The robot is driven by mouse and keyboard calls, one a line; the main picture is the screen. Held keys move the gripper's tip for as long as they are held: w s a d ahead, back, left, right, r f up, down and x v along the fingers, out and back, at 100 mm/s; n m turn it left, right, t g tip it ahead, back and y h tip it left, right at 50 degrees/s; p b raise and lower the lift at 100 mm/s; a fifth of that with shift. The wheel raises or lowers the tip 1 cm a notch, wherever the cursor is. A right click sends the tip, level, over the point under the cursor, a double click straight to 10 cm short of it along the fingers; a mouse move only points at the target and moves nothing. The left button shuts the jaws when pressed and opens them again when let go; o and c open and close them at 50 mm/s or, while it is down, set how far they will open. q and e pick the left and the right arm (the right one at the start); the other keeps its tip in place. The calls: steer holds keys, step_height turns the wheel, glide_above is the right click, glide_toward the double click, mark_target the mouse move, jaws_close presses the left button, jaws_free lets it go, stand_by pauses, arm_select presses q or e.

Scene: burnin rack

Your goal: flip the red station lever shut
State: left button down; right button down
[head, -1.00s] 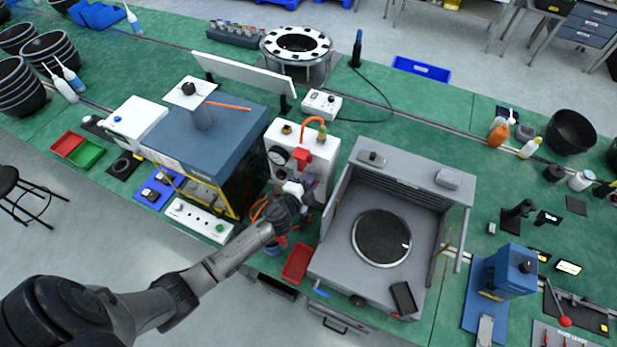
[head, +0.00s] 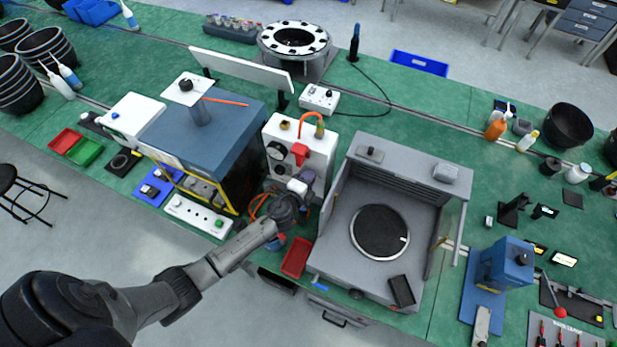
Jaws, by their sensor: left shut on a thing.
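The white station (head: 318,152) stands on the green bench left of centre in the head view, with a round gauge (head: 276,150) on its front. Its red lever (head: 299,152) shows as a red part on the front, right of the gauge. My left gripper (head: 299,182) reaches in from the lower left to the front of the station, just below the visible red part. It is shut on the lever, but the contact is small and partly hidden by the gripper and wrist. My right gripper is not in view.
A blue-topped machine (head: 222,128) stands close on the left of the station. A grey open-fronted box (head: 375,270) with a round dark plate stands close on the right.

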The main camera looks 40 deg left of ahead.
arm_select(q)
steer(key=c, duration=1.1)
jaws_free()
steer(key=shift+s, duration=0.1)
steer(key=b+v, duration=0.1)
steer(key=v, duration=1.2)
steer(key=shift+s, duration=0.3)
steer(key=shift+r, duration=0.15)
